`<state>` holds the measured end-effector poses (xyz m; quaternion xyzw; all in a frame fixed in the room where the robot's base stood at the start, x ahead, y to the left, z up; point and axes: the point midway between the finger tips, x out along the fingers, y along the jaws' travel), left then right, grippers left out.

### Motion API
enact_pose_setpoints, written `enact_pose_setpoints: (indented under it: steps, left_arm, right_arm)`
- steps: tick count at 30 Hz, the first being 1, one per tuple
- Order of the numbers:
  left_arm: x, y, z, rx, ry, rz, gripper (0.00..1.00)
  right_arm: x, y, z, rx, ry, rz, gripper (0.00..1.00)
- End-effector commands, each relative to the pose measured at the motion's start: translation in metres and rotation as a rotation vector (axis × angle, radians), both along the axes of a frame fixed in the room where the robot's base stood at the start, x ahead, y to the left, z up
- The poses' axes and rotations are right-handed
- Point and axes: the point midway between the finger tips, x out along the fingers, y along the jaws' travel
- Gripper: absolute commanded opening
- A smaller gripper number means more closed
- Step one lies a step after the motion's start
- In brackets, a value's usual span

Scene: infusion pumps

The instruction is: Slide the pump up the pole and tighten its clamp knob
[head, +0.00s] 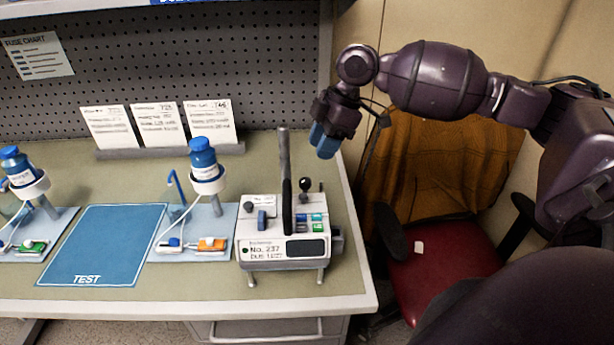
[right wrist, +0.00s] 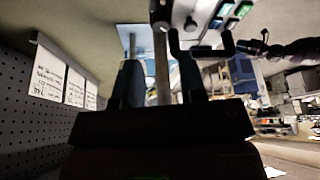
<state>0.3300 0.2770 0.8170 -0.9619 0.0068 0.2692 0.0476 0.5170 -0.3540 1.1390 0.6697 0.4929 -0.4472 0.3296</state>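The pump (head: 284,243) is a white box labelled No. 237 at the right end of the bench, with green and teal buttons, a dark display and a black upright handle (head: 287,207). A grey pole (head: 284,155) rises behind it. A black ball knob (head: 305,185) stands at its back right; whether it is the clamp knob I cannot tell. My right gripper (head: 324,141) hangs right of the pole top, apart from it. In the right wrist view its two fingers (right wrist: 160,82) are spread and empty, with the pole (right wrist: 162,60) showing beyond the gap. My left gripper is not in the head view.
A blue TEST mat (head: 104,244) lies left of the pump, between two blue-capped bottle stands (head: 205,166) (head: 22,176). Three cards (head: 158,124) stand before the pegboard (head: 250,60). A red chair (head: 440,265) is beside the bench. A dark arm-like shape (right wrist: 290,48) shows in the wrist view.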

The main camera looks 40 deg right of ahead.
Motion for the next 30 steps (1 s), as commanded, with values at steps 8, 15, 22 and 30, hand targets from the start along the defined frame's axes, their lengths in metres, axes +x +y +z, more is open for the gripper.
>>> enact_pose_setpoints:
  steps: [8, 15, 22, 30]
  left_arm:
    - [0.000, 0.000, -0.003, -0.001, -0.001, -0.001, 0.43]
    - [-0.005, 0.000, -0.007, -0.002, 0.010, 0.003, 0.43]
    - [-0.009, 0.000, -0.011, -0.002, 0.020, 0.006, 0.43]
    - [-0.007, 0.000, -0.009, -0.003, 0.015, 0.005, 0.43]
  right_arm:
    - [0.005, 0.018, -0.046, 0.002, 0.003, 0.000, 0.38]
    - [0.009, 0.029, -0.072, 0.002, 0.002, -0.001, 0.38]
    - [0.010, 0.031, -0.080, -0.001, 0.001, -0.001, 0.38]
    - [0.010, 0.031, -0.080, -0.001, 0.001, -0.002, 0.30]
